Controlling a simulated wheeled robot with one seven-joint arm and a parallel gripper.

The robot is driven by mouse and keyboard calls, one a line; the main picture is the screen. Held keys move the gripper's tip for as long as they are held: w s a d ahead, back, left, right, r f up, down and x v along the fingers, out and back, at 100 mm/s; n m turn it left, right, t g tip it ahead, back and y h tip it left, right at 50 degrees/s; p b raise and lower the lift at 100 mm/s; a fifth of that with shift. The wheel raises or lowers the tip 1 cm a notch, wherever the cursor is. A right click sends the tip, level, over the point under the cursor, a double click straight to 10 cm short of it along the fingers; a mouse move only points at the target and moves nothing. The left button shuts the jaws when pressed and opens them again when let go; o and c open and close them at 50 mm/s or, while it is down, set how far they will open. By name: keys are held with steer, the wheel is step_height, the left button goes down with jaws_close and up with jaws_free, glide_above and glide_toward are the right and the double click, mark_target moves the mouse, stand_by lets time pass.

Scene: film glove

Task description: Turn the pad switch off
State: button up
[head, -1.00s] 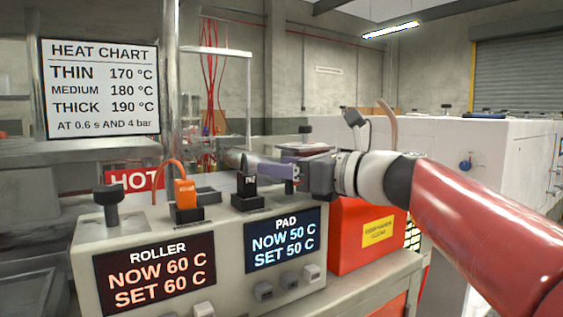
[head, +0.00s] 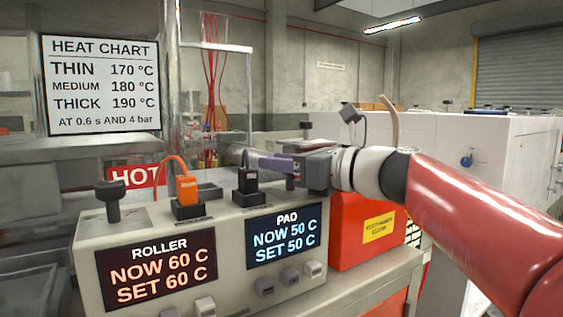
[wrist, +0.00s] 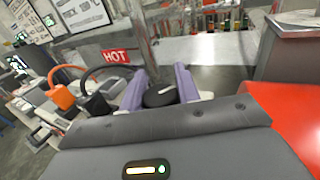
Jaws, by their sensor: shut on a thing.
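The heat control box (head: 150,232) carries a ROLLER display (head: 157,272) and a PAD display (head: 283,237), which reads NOW 50 C, SET 50 C. My gripper (wrist: 160,88) has its purple fingers on either side of a round black knob with a pale mark (wrist: 158,96), and is shut on it. I take this knob to be the pad switch; no label on it is readable. In the head view my gripper (head: 262,160) is behind the black plug (head: 247,184), and the knob is mostly hidden there.
An orange plug (head: 186,190) with an orange cable stands left of the black plug. Another black knob (head: 108,200) is at the box's left end. A red HOT sign (head: 135,176) is behind. A red box (head: 355,235) stands right of the control box.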

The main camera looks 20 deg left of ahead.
steer(key=shift+g, duration=0.3)
steer(key=n+g, duration=0.1)
steer(key=g, duration=0.1)
steer(key=n+g, duration=0.4)
steer(key=g, duration=0.1)
steer(key=shift+s, duration=0.3)
steer(key=n+g, duration=0.1)
steer(key=g, duration=0.1)
steer(key=n+g+h, duration=0.1)
steer(key=n+g, duration=0.1)
steer(key=n+g+h, duration=0.1)
steer(key=g, duration=0.2)
steer(key=shift+s+d+n, duration=0.1)
steer(key=shift+s+n, duration=0.3)
steer(key=shift+g+h, duration=0.3)
steer(key=shift+g, duration=0.1)
steer(key=o, duration=1)
steer(key=shift+c, duration=0.2)
